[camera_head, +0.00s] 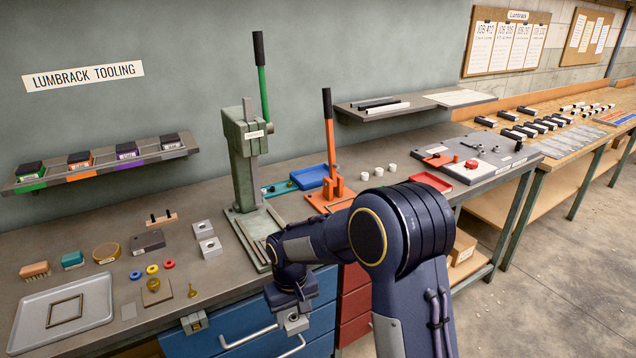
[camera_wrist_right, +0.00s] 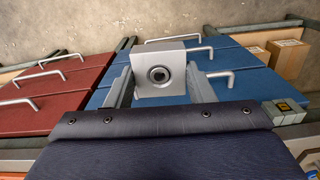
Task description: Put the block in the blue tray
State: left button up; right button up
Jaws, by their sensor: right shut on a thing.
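My right gripper (camera_head: 291,310) is shut on a silver square block (camera_head: 296,323) with a round hole in its face. In the right wrist view the block (camera_wrist_right: 158,55) sits between the two fingers (camera_wrist_right: 158,88). It is held in the air in front of the bench's blue drawers. The blue tray (camera_head: 308,177) lies on the bench toward the back, behind the orange lever press, which hides part of it. The tray is well apart from the gripper. My left gripper is not in view.
A red tray (camera_head: 432,182) lies farther right.

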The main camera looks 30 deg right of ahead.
aim_at(321, 177)
jog(key=l+u, duration=0.15)
jog(key=l, duration=0.45)
jog(key=l+u, duration=0.2)
jog(key=l, duration=0.4)
jog(key=k+l+u, duration=0.15)
jog(key=l, duration=0.4)
jog(key=l+u, duration=0.15)
jog(key=l, duration=0.45)
